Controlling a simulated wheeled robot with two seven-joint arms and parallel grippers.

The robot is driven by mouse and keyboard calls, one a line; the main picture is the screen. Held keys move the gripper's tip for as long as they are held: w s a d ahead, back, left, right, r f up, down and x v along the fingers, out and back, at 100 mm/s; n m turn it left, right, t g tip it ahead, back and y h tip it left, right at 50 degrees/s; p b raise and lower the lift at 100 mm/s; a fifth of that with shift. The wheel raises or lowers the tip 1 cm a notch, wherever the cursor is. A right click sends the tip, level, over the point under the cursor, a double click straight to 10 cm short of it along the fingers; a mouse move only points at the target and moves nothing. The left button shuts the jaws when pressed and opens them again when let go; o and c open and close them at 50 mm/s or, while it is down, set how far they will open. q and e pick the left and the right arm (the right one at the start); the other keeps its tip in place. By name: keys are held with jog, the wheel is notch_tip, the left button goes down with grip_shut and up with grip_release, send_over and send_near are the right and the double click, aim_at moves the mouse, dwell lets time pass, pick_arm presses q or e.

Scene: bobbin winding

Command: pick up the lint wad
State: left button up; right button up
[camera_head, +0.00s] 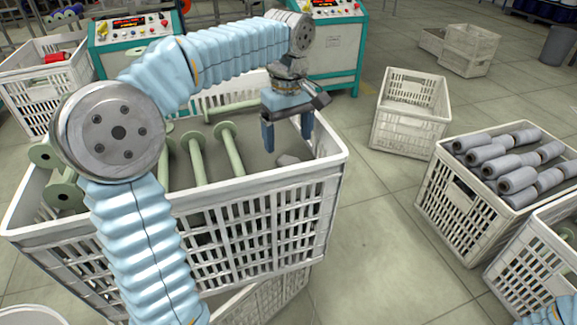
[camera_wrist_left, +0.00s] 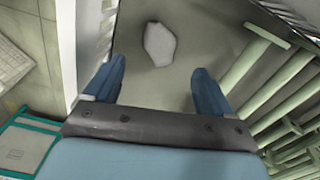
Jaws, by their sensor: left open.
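The lint wad (camera_head: 288,160) is a small, flat grey lump on the floor of the large white crate (camera_head: 340,158), near its right end. In the left wrist view the lint wad (camera_wrist_left: 160,44) lies beyond my fingertips, roughly between them and a little left of centre. My left gripper (camera_head: 287,146) points down into the crate above the wad. Its blue fingers (camera_wrist_left: 158,75) are apart with nothing between them, and it looks apart from the wad. My right gripper is not in view; only a bit of blue sleeve (camera_head: 560,312) shows at the lower right corner.
The crate's right wall is close to my left gripper. A crate of grey wound bobbins (camera_head: 500,165) and an empty white crate (camera_head: 410,112) stand to the right on open floor.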

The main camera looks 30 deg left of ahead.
aim_at(290, 160)
pick_arm(q)
jog(key=f, duration=0.3)
jog(key=f+b, duration=0.1)
jog(key=f, duration=0.1)
jog(key=shift+s+d+f, duration=0.15)
jog(key=shift+d+f, duration=0.15)
jog(key=shift+d, duration=0.05)
jog(key=c, duration=1.1)
